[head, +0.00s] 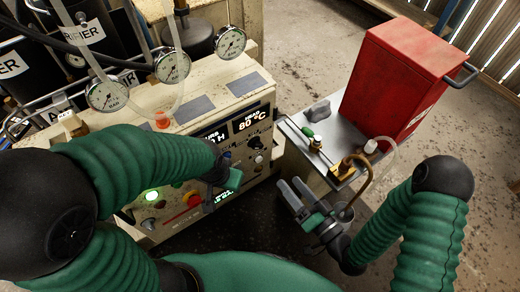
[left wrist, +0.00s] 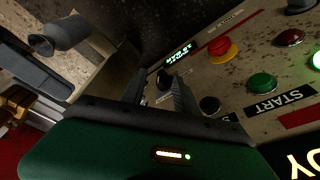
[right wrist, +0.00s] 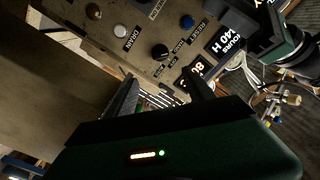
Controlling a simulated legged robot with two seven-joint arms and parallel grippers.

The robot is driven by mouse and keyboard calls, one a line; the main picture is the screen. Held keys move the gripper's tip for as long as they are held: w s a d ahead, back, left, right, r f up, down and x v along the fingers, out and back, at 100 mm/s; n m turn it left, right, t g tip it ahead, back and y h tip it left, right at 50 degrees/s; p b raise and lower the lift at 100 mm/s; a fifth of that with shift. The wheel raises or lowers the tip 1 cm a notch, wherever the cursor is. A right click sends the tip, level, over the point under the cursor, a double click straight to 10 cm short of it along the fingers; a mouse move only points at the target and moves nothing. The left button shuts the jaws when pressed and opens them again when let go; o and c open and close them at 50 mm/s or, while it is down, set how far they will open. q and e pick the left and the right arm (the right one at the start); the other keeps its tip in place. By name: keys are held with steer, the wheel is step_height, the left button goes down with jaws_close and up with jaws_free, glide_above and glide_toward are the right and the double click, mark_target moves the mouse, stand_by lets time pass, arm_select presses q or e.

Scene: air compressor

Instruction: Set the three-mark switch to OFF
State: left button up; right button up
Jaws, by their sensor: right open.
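A black knob (left wrist: 164,80) with small labels around it shows between my left fingertips in the left wrist view. Its marks are too small to read. My left gripper (left wrist: 160,88) has its fingers apart, one on each side of the knob; contact cannot be told. In the head view my left gripper (head: 217,178) hides part of the panel's lower right. Another black knob (right wrist: 160,52) shows in the right wrist view, higher on the panel. My right gripper (head: 293,190) is open and empty, off the panel's right side.
The beige control panel (head: 184,150) carries a red button (left wrist: 219,47), a green START button (left wrist: 262,82) and lit displays (head: 251,118). Pressure gauges (head: 172,67) stand above. A red box (head: 395,80) and a brass pipe (head: 363,172) stand at the right.

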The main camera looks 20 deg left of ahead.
mark_target(259, 149)
steer(key=x, duration=0.4)
steer(key=b+x, duration=0.1)
steer(key=x, duration=0.4)
steer(key=b+x, duration=0.1)
steer(key=x, duration=0.4)
steer(key=shift+s+a+f, duration=0.15)
steer(key=shift+a+f, duration=0.2)
steer(key=shift+a, duration=0.05)
steer(key=shift+d+r, duration=0.15)
steer(key=shift+d, duration=0.2)
steer(key=shift+a, duration=0.25)
steer(key=shift+c, duration=0.3)
steer(key=shift+a, duration=0.35)
steer(key=c, duration=0.5)
arm_select(q)
steer(key=x, duration=0.3)
steer(key=shift+s+a, duration=0.25)
arm_select(e)
steer(key=shift+d, duration=0.25)
jaws_close()
